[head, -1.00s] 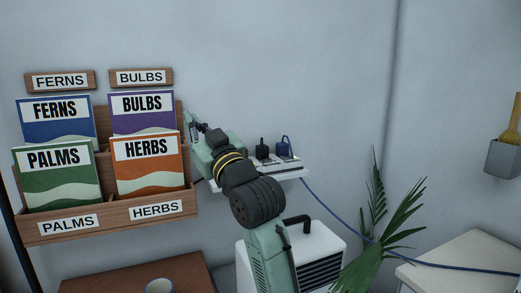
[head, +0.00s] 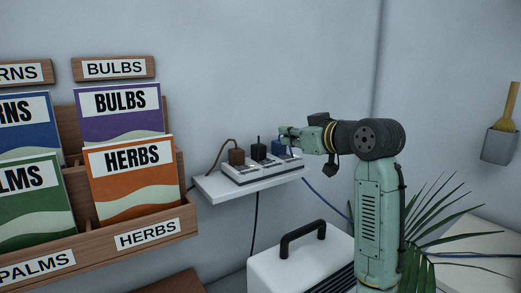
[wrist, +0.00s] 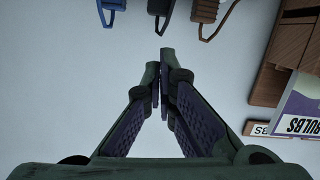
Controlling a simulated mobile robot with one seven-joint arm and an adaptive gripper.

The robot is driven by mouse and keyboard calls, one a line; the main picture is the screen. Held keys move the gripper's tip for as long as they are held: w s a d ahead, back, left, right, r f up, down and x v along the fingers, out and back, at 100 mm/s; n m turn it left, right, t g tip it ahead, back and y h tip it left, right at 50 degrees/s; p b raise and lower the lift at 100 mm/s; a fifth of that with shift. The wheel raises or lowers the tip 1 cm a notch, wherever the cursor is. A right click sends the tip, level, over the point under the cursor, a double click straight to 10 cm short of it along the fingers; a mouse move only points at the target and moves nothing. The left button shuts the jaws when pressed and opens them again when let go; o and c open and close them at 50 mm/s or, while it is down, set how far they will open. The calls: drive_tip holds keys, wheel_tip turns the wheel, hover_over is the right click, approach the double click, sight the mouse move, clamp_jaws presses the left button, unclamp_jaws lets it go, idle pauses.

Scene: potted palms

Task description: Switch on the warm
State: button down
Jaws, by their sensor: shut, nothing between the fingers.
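A white power strip (head: 240,177) lies on a small wall shelf. A brown plug (head: 237,157), a black plug (head: 258,152) and a blue plug (head: 279,147) stand in it in a row. In the wrist view, parts of the blue plug (wrist: 112,6), black plug (wrist: 160,8) and brown plug (wrist: 207,10) show at the top edge. My gripper (head: 284,131) is near the blue plug, shut and empty. In the wrist view, my gripper (wrist: 163,58) has its tips together below the plugs. A white box with a black handle and dark grille (head: 290,264) stands below. Switches are too small to tell apart.
A wooden seed rack (head: 160,228) with BULBS and HERBS packets hangs close on the left. A palm (head: 438,218) and a pale tabletop (head: 480,262) are at right. A brush holder (head: 499,146) hangs at far right. The wall above the shelf is clear.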

drive_tip(key=shift+d+f+h, duration=0.15)
drive_tip(key=shift+d+h, duration=0.15)
drive_tip(key=shift+d, duration=0.35)
drive_tip(key=p, duration=0.2)
hover_over(265, 162)
drive_tip(key=d, duration=0.2)
wheel_tip(265, 162, down, 2)
drive_tip(key=shift+s+a+f, duration=0.1)
drive_tip(key=shift+a+f, duration=0.05)
drive_tip(key=f, duration=0.2)
drive_tip(key=shift+d+f, duration=0.2)
drive_tip(key=shift+f, duration=0.15)
drive_tip(key=shift+d+f, duration=0.1)
drive_tip(key=shift+f, duration=0.6)
drive_tip(key=shift+p, duration=0.4)
